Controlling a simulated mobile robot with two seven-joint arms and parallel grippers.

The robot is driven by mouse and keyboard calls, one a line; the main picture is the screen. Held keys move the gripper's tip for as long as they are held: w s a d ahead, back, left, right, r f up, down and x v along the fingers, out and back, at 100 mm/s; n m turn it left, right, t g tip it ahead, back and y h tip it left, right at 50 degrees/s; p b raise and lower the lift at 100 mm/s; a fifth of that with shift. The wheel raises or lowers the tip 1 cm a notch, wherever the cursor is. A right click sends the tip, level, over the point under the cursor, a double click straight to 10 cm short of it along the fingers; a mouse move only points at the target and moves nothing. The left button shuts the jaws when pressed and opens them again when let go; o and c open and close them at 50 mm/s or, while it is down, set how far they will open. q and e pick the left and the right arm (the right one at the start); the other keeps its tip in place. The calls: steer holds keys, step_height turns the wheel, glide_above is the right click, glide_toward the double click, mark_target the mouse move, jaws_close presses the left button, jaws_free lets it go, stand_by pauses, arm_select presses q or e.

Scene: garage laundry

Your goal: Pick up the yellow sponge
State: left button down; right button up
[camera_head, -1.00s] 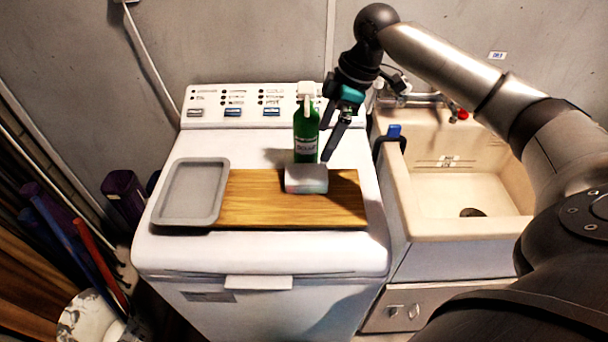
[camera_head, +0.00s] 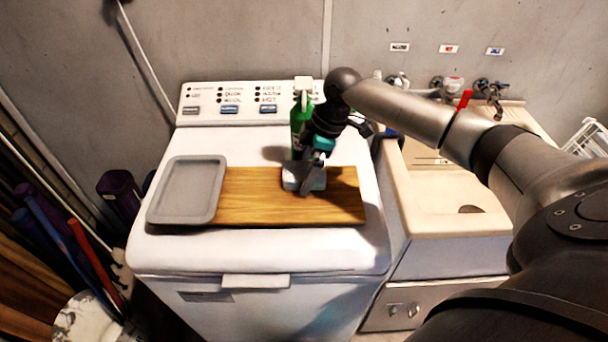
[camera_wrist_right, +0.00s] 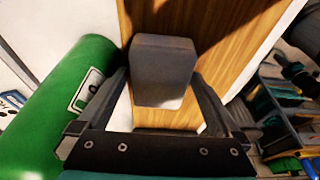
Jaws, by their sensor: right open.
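A small block-shaped sponge (camera_head: 289,179) sits on the wooden board (camera_head: 250,198). It looks pale grey-white in the head view and grey in the right wrist view (camera_wrist_right: 163,62), not clearly yellow. My right gripper (camera_head: 306,182) is open and low over the board at the sponge, hiding part of it. In the wrist view its two fingers lie on either side of the sponge, with gaps visible near the tips. Whether either finger touches it cannot be told. My left gripper is not in view.
A green spray bottle (camera_head: 298,115) stands just behind the sponge, close beside my gripper, and shows in the wrist view (camera_wrist_right: 62,100). A sink (camera_head: 450,207) is to the right.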

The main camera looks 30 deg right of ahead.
steer(key=shift+r, duration=0.1)
steer(key=c, duration=1.2)
steer(key=shift+o, duration=0.2)
steer(key=shift+r, duration=0.5)
steer(key=shift+s+r, duration=0.1)
steer(key=shift+r, duration=0.2)
steer(key=s+a, duration=0.9)
steer(key=s, duration=0.6)
steer(key=shift+a+p, duration=0.2)
steer(key=shift+p, duration=0.25)
steer(key=shift+s+f, duration=0.1)
